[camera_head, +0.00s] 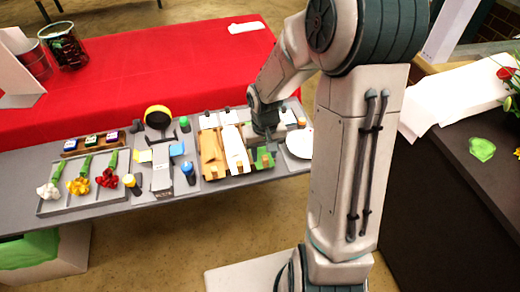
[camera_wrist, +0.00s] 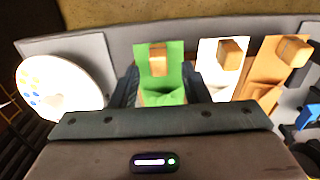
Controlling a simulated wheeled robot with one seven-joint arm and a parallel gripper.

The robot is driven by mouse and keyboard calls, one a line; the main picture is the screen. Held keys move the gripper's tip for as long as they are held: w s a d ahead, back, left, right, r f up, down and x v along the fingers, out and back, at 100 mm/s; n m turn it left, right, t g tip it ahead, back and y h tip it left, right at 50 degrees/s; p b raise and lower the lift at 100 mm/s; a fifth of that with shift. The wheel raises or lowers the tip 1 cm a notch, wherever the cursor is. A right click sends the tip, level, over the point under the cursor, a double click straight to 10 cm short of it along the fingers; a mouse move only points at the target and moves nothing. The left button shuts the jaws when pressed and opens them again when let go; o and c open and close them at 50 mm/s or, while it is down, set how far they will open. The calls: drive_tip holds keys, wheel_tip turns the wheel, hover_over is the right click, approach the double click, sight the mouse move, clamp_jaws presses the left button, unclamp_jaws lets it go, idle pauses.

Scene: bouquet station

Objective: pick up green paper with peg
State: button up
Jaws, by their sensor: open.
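The green paper (camera_wrist: 174,55) lies at the middle of the wrist view with a wooden peg (camera_wrist: 157,63) standing on it. In the head view, part of the green paper (camera_head: 268,153) shows below my gripper (camera_head: 265,136). In the wrist view, my gripper (camera_wrist: 162,92) is open, with dark fingers on either side of the green paper's lower part. The peg is beyond the fingers in that view and does not look gripped. My gripper's body hides the near end of the paper.
White paper (camera_wrist: 208,70) and brown paper (camera_wrist: 262,72), each with a peg, lie close to the right. A round white plate (camera_wrist: 62,80) with coloured dots is to the left. The flower tray (camera_head: 50,208) and a red-covered table (camera_head: 150,75) are farther off.

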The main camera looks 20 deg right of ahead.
drive_tip(key=shift+f, duration=0.15)
clamp_jaws()
